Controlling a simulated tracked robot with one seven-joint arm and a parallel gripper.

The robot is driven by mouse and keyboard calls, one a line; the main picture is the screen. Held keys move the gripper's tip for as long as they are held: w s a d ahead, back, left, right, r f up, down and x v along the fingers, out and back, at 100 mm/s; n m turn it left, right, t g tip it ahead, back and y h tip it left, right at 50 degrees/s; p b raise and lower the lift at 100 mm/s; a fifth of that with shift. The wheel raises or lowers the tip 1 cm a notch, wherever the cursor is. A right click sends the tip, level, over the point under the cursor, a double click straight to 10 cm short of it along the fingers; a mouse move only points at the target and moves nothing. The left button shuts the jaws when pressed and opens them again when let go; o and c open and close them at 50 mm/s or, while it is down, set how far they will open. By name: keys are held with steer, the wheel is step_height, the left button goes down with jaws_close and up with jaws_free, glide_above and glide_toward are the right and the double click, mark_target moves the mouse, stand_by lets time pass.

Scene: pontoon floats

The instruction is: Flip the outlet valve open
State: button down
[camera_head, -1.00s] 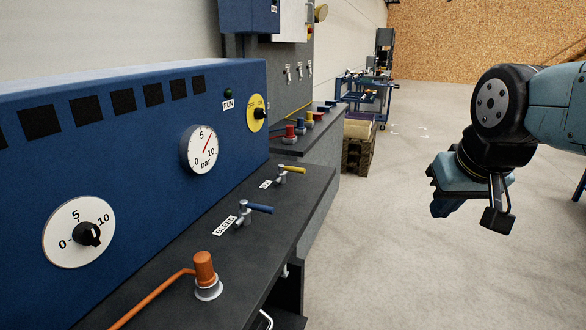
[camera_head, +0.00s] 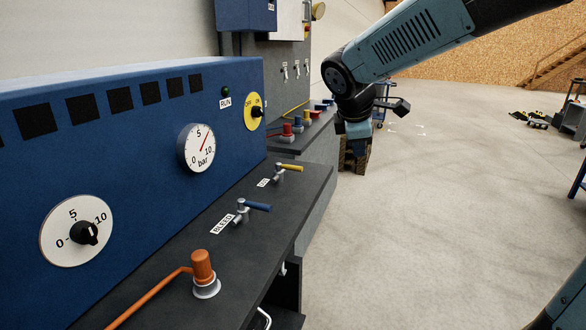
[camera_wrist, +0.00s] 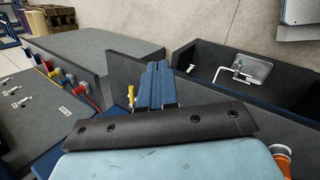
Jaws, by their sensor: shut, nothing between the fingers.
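A small metal valve with a yellow lever (camera_head: 291,167) stands on the black bench top, beside a label too small to read. Its lever points right, toward the bench's front edge. In the wrist view a yellow lever (camera_wrist: 131,92) shows just left of my fingers. A second valve, with a blue lever (camera_head: 258,207), stands nearer, beside the BLEED label. My gripper (camera_head: 358,131) is shut and empty. In the head view it points down, beyond and right of the yellow lever, apart from it. In the wrist view its closed fingers (camera_wrist: 156,84) extend ahead.
A blue panel (camera_head: 140,150) with gauge and knobs rises behind the bench. An orange fitting (camera_head: 203,268) with a hose stands nearest. Red, yellow and blue fittings (camera_head: 305,119) sit on the farther bench. Open floor (camera_head: 440,220) lies to the right.

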mark_target(290, 167)
steer(key=w+a+f+n+t, duration=0.1)
steer(key=w+a+f+n, duration=0.3)
steer(key=w+a+n, duration=0.3)
steer(key=w+a+f+n, duration=0.4)
steer(key=w+a+n, duration=0.3)
steer(key=a, duration=0.5)
steer(key=shift+w+a+f+n+t, duration=0.15)
steer(key=shift+w+n+t, duration=0.25)
steer(key=shift+n, duration=0.1)
steer(key=x, duration=1)
steer(key=shift+w+d+f, duration=0.15)
steer(key=shift+w+d, duration=0.05)
steer(key=shift+w, duration=0.35)
steer(key=shift+w+d+f, duration=0.15)
steer(key=shift+w, duration=0.35)
steer(key=shift+w+d+f, duration=0.1)
steer(key=shift+w+d, duration=0.15)
steer(key=shift+w, duration=0.55)
